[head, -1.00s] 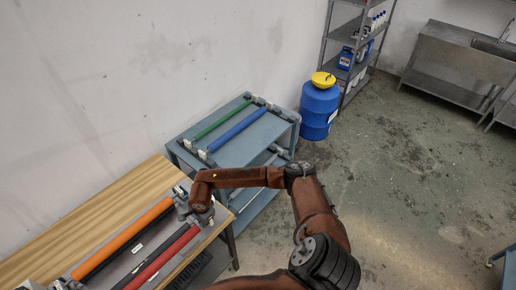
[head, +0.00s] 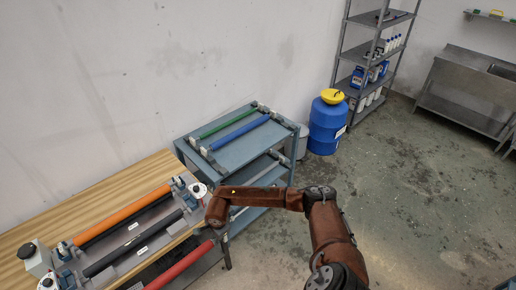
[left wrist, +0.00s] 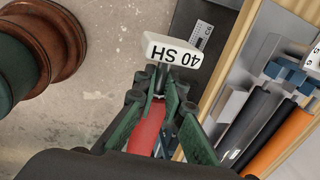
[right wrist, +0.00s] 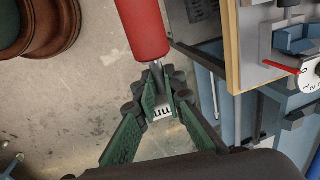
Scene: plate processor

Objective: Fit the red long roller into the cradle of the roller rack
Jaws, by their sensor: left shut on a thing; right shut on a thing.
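The red long roller (head: 182,266) hangs in the air past the front edge of the bench, slanting up to the right in the head view. My right gripper (right wrist: 160,92) is shut on its metal end beside a small white tag (right wrist: 161,113). My left gripper (left wrist: 160,92) is shut on the other end, by a white tag (left wrist: 173,52) reading "40 SH"; it is outside the head view. The roller rack appears to be the blue-grey cart (head: 240,155). A green roller (head: 227,122) and a blue roller (head: 240,134) lie on its top supports. Its lower level is partly hidden by my right arm.
The wooden bench (head: 92,197) carries the plate processor, with an orange roller (head: 122,215) and a dark roller (head: 133,244). The cart stands just beyond its right end. A blue barrel (head: 327,127) and shelving stand farther back. The floor at right is clear.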

